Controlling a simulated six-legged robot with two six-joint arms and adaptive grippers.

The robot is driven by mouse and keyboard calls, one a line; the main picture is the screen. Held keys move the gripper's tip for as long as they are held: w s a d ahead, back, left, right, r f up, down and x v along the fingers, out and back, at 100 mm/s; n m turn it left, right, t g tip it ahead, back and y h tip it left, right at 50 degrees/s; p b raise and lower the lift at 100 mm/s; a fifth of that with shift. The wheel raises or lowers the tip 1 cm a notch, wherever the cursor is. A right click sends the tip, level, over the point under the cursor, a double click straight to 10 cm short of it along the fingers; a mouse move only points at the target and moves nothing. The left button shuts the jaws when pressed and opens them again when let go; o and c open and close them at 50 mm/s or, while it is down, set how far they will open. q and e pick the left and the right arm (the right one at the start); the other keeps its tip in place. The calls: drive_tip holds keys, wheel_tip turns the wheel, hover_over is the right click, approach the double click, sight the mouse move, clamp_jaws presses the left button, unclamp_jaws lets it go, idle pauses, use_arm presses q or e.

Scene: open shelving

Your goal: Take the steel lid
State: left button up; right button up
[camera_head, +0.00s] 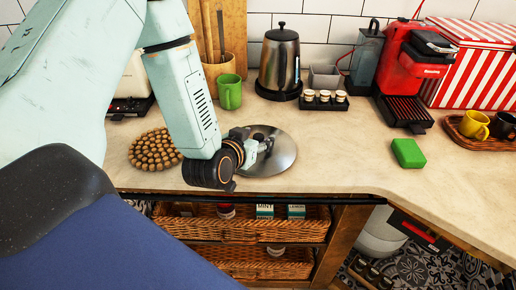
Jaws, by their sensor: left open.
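The steel lid (283,158) is a round, shiny disc lying on the pale countertop in the middle of the head view. My left arm comes in from the left. Its gripper (264,146) is at the lid, over its middle, and is open. The wrist hides the lid's left part and the gripper covers its centre, so I cannot tell whether the fingers touch it. My right gripper is not in view.
A round wooden-bead trivet (153,151) lies left of the lid. A green mug (229,92), a kettle (279,62) and a small tray of jars (324,101) stand behind. A green block (408,153) lies to the right. The counter between lid and block is clear.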

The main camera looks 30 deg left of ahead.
use_arm(q)
drive_tip(key=shift+w+f, duration=0.1)
drive_tip(key=shift+w, duration=0.15)
drive_tip(key=shift+s+d+r, duration=0.15)
drive_tip(key=shift+d+r, duration=0.1)
drive_tip(key=shift+d, duration=0.05)
drive_tip(key=shift+c, duration=0.3)
drive_tip(key=shift+a+f, duration=0.2)
drive_tip(key=shift+a, duration=0.05)
drive_tip(key=c, duration=0.4)
drive_tip(key=shift+d+r, duration=0.15)
drive_tip(key=c, duration=0.6)
clamp_jaws()
drive_tip(key=shift+w, duration=0.2)
